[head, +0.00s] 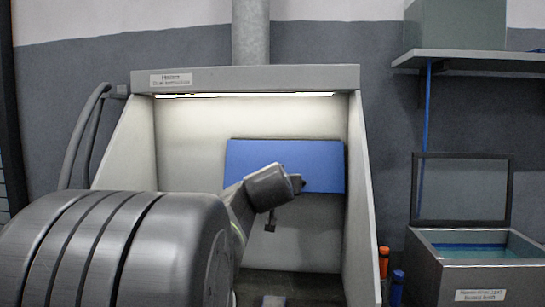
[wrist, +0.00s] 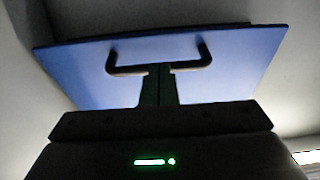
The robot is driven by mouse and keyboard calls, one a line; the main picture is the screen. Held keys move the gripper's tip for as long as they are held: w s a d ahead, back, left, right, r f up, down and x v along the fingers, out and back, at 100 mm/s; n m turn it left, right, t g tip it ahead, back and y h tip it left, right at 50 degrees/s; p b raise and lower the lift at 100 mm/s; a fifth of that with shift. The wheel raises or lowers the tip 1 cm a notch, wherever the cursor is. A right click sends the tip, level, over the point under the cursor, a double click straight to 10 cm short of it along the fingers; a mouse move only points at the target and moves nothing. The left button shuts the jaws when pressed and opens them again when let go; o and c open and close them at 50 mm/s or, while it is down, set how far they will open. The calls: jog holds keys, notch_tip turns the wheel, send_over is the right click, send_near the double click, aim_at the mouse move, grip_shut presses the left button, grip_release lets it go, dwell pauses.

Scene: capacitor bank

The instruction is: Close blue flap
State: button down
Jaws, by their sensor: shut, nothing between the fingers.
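The blue flap (head: 240,165) is a flat panel in the upper back part of the lit hood. It fills the upper part of the wrist view (wrist: 85,80), where a dark bar handle (wrist: 118,70) crosses its face. My gripper (wrist: 157,70) is shut and empty. Its fingertips overlap the middle of the handle bar in the wrist view; I cannot tell whether they touch it. In the head view my arm reaches into the hood and its end covers the flap's lower middle.
The hood's side walls (head: 358,200) stand close on both sides of my arm. A grey box with a raised lid (head: 480,270) stands at the right, below a shelf (head: 470,62). Orange and blue cylinders (head: 397,285) stand between it and the hood.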

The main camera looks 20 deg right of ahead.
jog(key=w+d+f+b, duration=0.2)
jog(key=w+f+b, duration=0.2)
jog(key=b, duration=0.2)
jog(key=shift+w, duration=0.25)
dwell(0.6)
jog(key=shift+d, duration=0.1)
dwell(0.4)
